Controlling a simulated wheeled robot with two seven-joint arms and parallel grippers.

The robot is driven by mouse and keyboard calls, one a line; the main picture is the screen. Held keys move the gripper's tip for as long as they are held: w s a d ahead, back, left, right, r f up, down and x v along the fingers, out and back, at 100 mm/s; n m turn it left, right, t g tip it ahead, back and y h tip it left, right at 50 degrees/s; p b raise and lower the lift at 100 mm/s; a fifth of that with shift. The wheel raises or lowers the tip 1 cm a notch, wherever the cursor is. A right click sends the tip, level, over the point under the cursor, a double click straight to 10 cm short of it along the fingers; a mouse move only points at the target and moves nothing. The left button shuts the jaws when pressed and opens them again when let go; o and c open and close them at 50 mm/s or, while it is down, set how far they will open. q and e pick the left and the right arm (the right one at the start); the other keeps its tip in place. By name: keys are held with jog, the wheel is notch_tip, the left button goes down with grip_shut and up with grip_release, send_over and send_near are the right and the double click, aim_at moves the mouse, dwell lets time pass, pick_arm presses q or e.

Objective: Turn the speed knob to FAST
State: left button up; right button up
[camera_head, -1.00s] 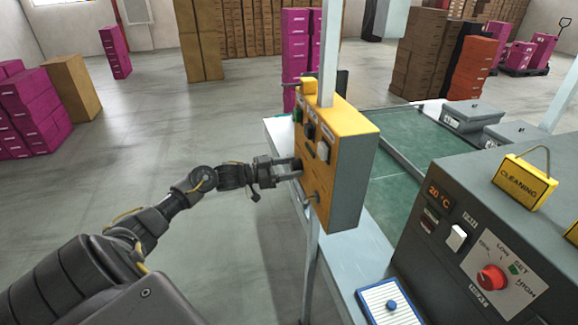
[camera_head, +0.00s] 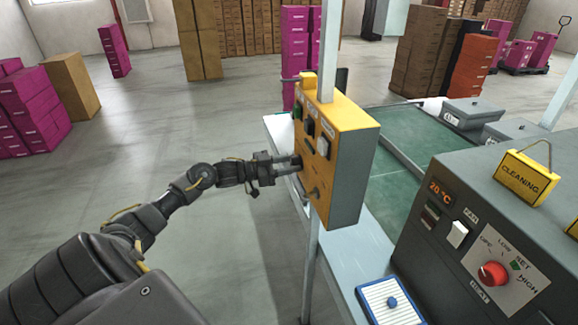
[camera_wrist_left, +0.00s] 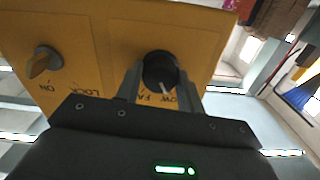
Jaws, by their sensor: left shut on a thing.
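The yellow control box (camera_head: 345,165) hangs on a grey post. My left gripper (camera_head: 296,165) reaches its face from the left. In the left wrist view, the black round speed knob (camera_wrist_left: 160,69) sits between the two fingers (camera_wrist_left: 162,85), which are shut on it. The knob's white pointer line faces down toward the gripper, between the partly hidden letters "FA" and "OW". I cannot tell its exact setting. In the head view the fingers largely hide the knob. My right gripper is not in view.
A yellow lock switch (camera_wrist_left: 42,62) marked ON and LOCK is beside the knob. A grey heater unit (camera_head: 470,245) with a red dial and a green conveyor (camera_head: 400,190) stand right.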

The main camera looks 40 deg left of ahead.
pick_arm(q)
jog(key=m+b, duration=1.1)
jog(key=m, duration=0.2)
dwell(0.4)
jog(key=o, duration=1)
